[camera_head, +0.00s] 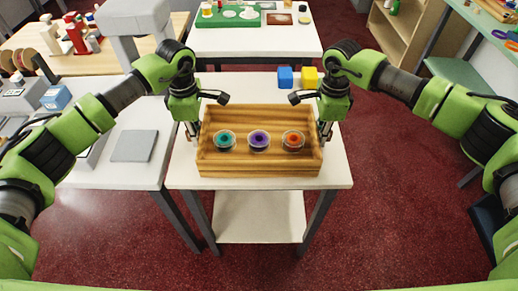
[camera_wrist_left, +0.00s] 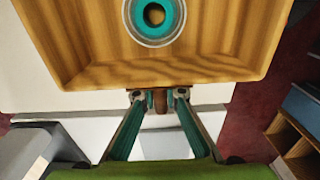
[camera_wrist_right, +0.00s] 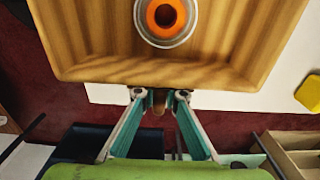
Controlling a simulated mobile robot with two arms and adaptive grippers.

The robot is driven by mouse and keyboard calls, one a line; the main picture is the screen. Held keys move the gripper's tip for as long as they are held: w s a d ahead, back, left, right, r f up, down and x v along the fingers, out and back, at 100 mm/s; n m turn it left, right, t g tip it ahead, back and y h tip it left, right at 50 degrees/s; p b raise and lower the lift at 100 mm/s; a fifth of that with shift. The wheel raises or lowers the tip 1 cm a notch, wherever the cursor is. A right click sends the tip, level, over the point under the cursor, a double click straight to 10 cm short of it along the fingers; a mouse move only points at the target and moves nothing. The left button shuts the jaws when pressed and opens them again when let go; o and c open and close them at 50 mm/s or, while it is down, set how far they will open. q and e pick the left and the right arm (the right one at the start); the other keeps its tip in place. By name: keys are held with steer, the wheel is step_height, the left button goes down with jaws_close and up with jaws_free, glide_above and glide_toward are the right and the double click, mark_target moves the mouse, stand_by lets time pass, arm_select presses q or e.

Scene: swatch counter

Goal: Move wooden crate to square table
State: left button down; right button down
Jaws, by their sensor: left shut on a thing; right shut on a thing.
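The wooden crate (camera_head: 258,170) is over the white table (camera_head: 335,176) in the middle of the head view, looking level. I cannot tell whether it rests on the top or hangs just above it. It holds three round glass pots, with teal (camera_head: 224,140), purple (camera_head: 259,140) and orange (camera_head: 293,140) contents. My left gripper (camera_head: 192,136) is shut on a brown tab at the crate's left end, seen in the left wrist view (camera_wrist_left: 160,97). My right gripper (camera_head: 325,132) is shut on the matching tab at the right end, seen in the right wrist view (camera_wrist_right: 159,98).
A blue cube (camera_head: 285,77) and a yellow cube (camera_head: 309,76) stand behind the crate. A white counter with a grey pad (camera_head: 134,146) adjoins on the left. Another white table (camera_head: 255,42) with a green tray is behind. Shelves (camera_head: 408,32) stand back right; red floor is open at right.

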arm_select(q)
steer(key=c, duration=2.1)
jaws_free()
arm_select(e)
steer(key=c, duration=2.1)
jaws_free()
arm_select(q)
step_height(320, 180, up, 12)
steer(key=shift+f, duration=0.1)
arm_select(e)
step_height(320, 180, up, 12)
